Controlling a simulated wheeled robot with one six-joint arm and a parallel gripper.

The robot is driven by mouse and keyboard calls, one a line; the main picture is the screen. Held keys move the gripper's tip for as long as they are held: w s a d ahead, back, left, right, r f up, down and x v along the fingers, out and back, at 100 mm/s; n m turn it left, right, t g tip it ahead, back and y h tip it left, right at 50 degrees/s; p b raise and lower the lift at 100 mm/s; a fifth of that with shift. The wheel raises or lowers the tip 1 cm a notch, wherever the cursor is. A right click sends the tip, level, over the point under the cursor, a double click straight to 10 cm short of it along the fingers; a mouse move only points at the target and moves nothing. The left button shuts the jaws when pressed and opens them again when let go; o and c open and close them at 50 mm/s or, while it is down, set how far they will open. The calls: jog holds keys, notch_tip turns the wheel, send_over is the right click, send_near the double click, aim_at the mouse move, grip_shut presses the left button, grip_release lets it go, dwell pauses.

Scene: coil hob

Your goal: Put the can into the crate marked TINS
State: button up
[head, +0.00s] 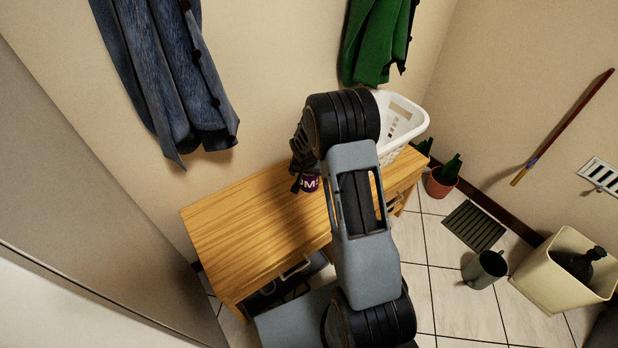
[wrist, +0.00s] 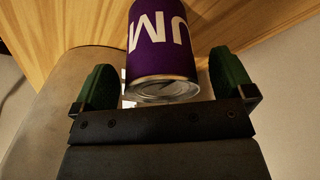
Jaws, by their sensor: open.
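The can (wrist: 162,45) is purple with white lettering and a bare metal end. In the wrist view it lies between the two green fingertips of my gripper (wrist: 165,85), with a gap visible on the right side. My gripper is open around the near end of the can. In the head view the can (head: 309,184) shows only as a small purple patch at the wooden bench, mostly hidden behind my gripper and arm. A white basket (head: 402,118) stands at the bench's right end. No TINS marking is readable in either view.
The wooden bench top (head: 235,225) is clear on the left. Coats hang on the wall above it. On the tiled floor to the right are a potted plant (head: 441,182), a dark mat (head: 473,226), a grey-green mug-like container (head: 484,269) and a cream bin (head: 545,275).

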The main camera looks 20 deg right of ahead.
jog(key=shift+w+d+f, duration=0.45)
jog(key=shift+w+f, duration=0.15)
jog(key=shift+w, duration=0.05)
jog(key=c, duration=1.1)
jog(key=shift+o, duration=0.2)
jog(key=shift+r, duration=0.2)
